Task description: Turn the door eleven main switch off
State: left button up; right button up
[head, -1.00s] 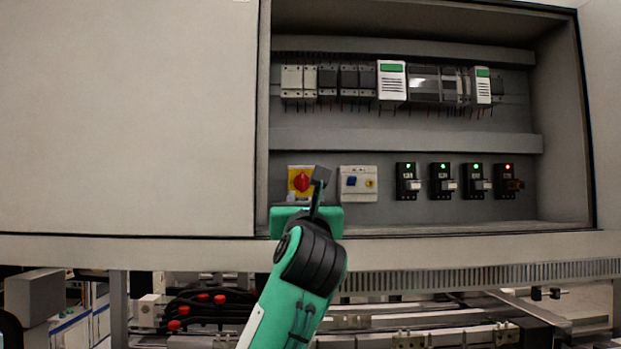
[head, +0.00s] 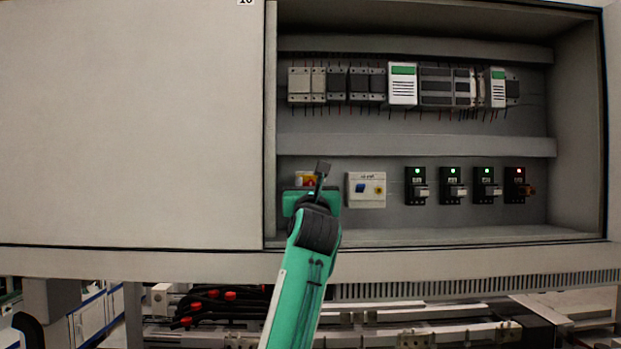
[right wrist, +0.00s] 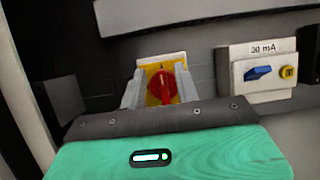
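The main switch is a red rotary knob (right wrist: 162,88) on a yellow plate (right wrist: 178,71), at the lower left inside the open cabinet bay. In the right wrist view its handle looks roughly upright. In the head view the knob (head: 309,181) is partly hidden behind my right gripper. My right gripper (right wrist: 160,82) is open in front of the switch, with one finger on each side of the knob and gaps showing. I cannot tell whether a finger touches it. In the head view, my right gripper (head: 322,169) covers part of the yellow plate. My left gripper is out of view.
A white residual-current unit with a blue lever (head: 366,189) sits just right of the switch. Several black breakers (head: 453,186) with lit lamps follow. A closed panel (head: 130,120) fills the left. The bay's lower ledge (head: 430,238) runs below.

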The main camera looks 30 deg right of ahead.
jog(key=shift+d, duration=0.15)
grip_shut()
jog(key=shift+f, duration=0.1)
